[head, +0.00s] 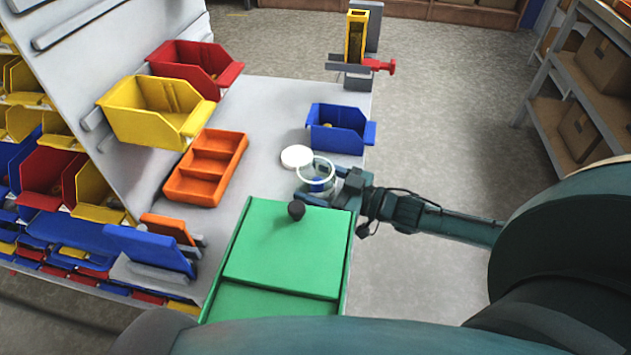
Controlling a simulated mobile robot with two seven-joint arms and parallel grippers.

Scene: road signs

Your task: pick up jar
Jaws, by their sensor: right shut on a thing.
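A clear glass jar (317,172) with something blue at its lower part is at the right side of the grey table, just behind the green box. My right gripper (328,184) comes in from the right and is shut on the jar. I cannot tell whether the jar touches the table. A round white lid (296,156) lies on the table at the jar's left. My left gripper is not in view.
A green box (285,245) with a dark knob stands at the front. An orange divided tray (207,167), a yellow bin (155,110), a red bin (195,67) and a blue bin (337,128) surround clear table space. A yellow and grey device (356,50) stands at the back.

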